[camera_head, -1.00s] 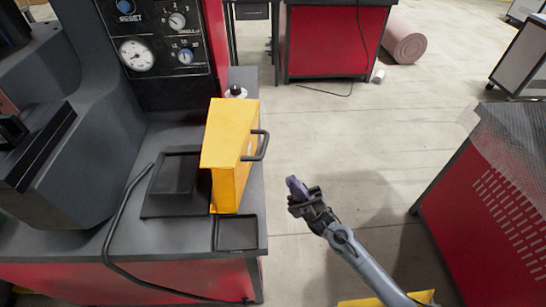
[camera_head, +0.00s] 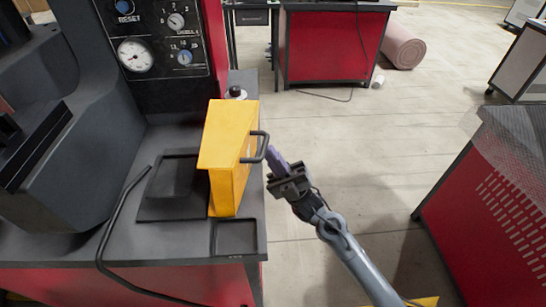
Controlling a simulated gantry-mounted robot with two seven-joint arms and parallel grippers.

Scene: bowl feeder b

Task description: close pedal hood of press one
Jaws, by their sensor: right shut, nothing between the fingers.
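The yellow pedal hood (camera_head: 226,150) stands raised on the press table, on the right side of the black pedal (camera_head: 172,184). Its dark handle (camera_head: 263,147) sticks out to the right. My right gripper (camera_head: 274,158) is shut and empty, with its purple fingertips just right of and slightly below the handle. Whether the fingertips touch the handle I cannot tell. My left gripper is not in view.
The press body (camera_head: 85,150) rises at the left, with a gauge panel (camera_head: 158,45) behind the pedal. A black cable (camera_head: 122,215) curves along the table front. A small black tray (camera_head: 236,237) lies before the hood. A red cabinet (camera_head: 495,205) stands right.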

